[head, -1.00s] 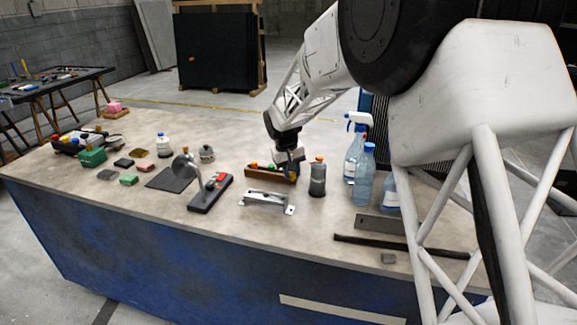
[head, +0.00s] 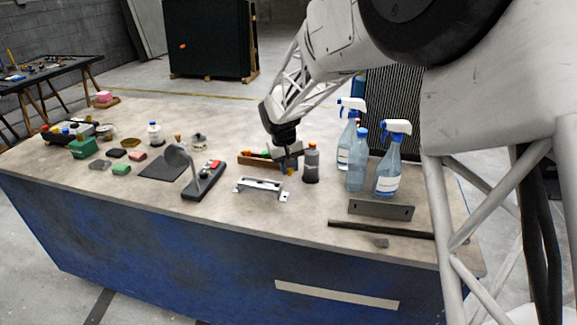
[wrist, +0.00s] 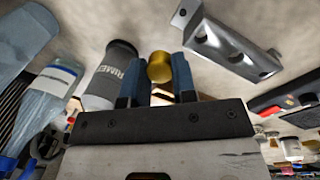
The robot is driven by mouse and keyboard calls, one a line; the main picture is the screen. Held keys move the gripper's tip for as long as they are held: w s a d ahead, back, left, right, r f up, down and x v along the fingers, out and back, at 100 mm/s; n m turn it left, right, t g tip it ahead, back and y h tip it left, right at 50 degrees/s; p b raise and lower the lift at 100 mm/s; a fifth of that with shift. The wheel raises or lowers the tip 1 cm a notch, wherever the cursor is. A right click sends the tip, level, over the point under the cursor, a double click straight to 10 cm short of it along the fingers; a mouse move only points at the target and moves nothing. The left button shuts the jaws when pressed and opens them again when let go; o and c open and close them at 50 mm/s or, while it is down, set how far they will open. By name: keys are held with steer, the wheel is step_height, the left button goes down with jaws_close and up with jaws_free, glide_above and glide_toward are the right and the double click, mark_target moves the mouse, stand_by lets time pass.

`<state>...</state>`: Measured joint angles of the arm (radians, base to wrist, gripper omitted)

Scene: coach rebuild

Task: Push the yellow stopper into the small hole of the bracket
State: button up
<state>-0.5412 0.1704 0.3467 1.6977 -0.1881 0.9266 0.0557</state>
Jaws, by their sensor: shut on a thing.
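My gripper (wrist: 158,80) is shut on the yellow stopper (wrist: 160,66), which sits between the blue-grey fingertips in the wrist view. In the head view the stopper (head: 291,171) shows as a small yellow spot under my gripper (head: 288,164), held above the table. The bracket (head: 261,187) is a silver metal piece standing on the table, to the left of and nearer than my gripper. In the wrist view the bracket (wrist: 222,42) lies at the upper right, apart from the stopper, with dark holes in its face. I cannot tell which hole is the small one.
A grey bottle (head: 311,163) stands close right of my gripper, with spray bottles (head: 390,165) beyond. A wooden tray (head: 255,160) lies behind it. A black stand with a round disc (head: 203,185) is left of the bracket. The table (head: 250,225) is bare in front of the bracket.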

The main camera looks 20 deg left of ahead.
stand_by(0.4)
steer(key=a+n, duration=0.1)
step_height(320, 180, up, 5)
steer(key=n+g+h, duration=0.1)
steer(key=n, duration=0.9)
glide_above(245, 180)
steer(key=a, duration=0.1)
steer(key=shift+w, duration=0.1)
steer(key=shift+f, duration=0.3)
steer(key=shift+a+x, duration=0.2)
steer(key=shift+x, duration=0.8)
steer(key=shift+a+x, duration=0.2)
steer(key=shift+x, duration=0.8)
steer(key=shift+a+x, duration=0.2)
steer(key=shift+x, duration=0.8)
steer(key=shift+x, duration=0.85)
stand_by(0.6)
steer(key=o, duration=1.4)
steer(key=shift+a, duration=0.25)
